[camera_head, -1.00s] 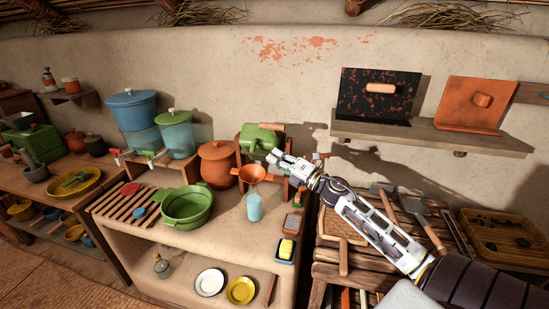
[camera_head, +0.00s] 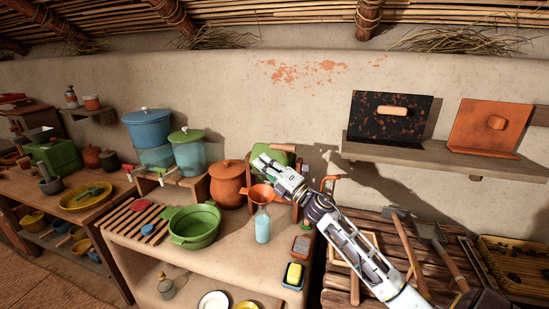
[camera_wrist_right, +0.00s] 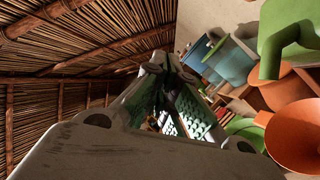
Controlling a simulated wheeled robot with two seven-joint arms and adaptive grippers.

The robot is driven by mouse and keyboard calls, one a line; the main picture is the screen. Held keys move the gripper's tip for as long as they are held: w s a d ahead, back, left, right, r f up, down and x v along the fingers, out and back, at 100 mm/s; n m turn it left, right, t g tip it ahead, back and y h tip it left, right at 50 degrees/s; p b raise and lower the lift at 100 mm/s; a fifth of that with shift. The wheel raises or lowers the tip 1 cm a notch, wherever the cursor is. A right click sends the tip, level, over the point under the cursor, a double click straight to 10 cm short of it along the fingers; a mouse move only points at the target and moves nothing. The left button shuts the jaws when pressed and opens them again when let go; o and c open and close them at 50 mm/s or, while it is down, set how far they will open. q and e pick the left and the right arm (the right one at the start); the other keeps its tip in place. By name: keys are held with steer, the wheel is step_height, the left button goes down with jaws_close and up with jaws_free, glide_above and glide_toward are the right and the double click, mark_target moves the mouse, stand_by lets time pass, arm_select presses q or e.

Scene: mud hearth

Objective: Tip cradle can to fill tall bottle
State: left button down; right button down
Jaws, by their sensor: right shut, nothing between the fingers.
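The green cradle can (camera_head: 268,153) sits at the back of the mud counter, partly hidden behind my right gripper. It also shows at the top right of the right wrist view (camera_wrist_right: 288,32), with a green spout close to the orange funnel. The orange funnel (camera_head: 261,193) sits in the neck of the tall bottle (camera_head: 262,227), which is upright and holds pale blue liquid. My right gripper (camera_head: 260,163) is shut and empty, in front of the can and above the funnel. Whether it touches the can I cannot tell. My left gripper is not in view.
An orange pot (camera_head: 227,184) stands left of the bottle, with a green pan (camera_head: 194,226) before it. A wall shelf (camera_head: 430,153) hangs at right.

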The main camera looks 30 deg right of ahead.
steer(key=w+a+f+m+h, duration=0.3)
steer(key=a+f+h, duration=0.1)
steer(key=a, duration=0.3)
steer(key=w+a+f+m+h, duration=0.2)
steer(key=w+a+f+h, duration=0.25)
steer(key=a, duration=0.25)
steer(key=s+d+m+g+h, duration=0.6)
steer(key=s+d+m+h, duration=0.3)
steer(key=h, duration=0.8)
steer(key=d+m, duration=0.3)
steer(key=m, duration=0.1)
steer(key=shift+s+d+r, duration=0.15)
steer(key=shift+d, duration=0.15)
